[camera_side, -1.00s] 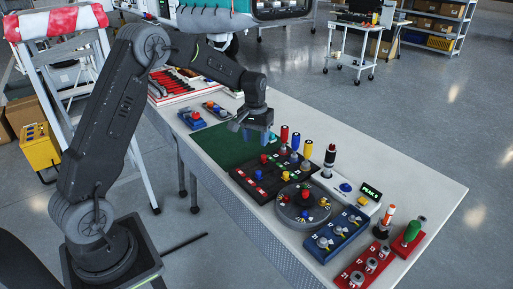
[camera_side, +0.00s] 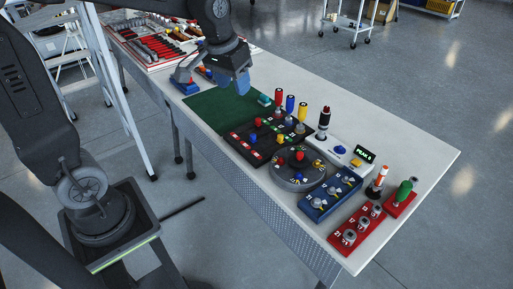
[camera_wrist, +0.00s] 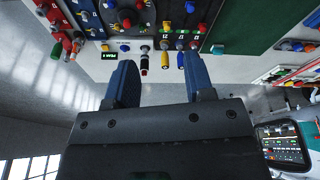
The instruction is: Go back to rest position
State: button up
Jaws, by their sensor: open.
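My gripper (camera_side: 238,90) is above the far part of the workbench (camera_side: 400,135), over the edge of the green mat (camera_side: 203,104). Its blue fingers are spread apart with nothing between them, as the wrist view also shows (camera_wrist: 160,75). Beyond the fingers, the wrist view shows the bench upside down at the top. The gripper appears clear of the parts on the bench. My upper arm is partly cut off by the top of the side view.
A black board (camera_side: 236,144) with coloured pegs, a round dial plate (camera_side: 300,180), a blue block (camera_side: 320,205) and red blocks (camera_side: 348,240) crowd the near bench. Several upright coloured handles stand behind the board. A tool tray (camera_side: 150,50) lies at the far end. A ladder (camera_side: 120,120) stands left.

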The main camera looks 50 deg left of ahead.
jog(key=s+d+m+t, duration=0.1)
jog(key=s+d, duration=0.1)
jog(key=s, duration=0.5)
jog(key=s+d+r+m+t, duration=0.1)
jog(key=s+d, duration=0.2)
jog(key=s, duration=0.5)
jog(key=shift+s+d+m+t, duration=0.25)
jog(key=shift+d+m+t, duration=0.05)
jog(key=shift+d+t, duration=0.1)
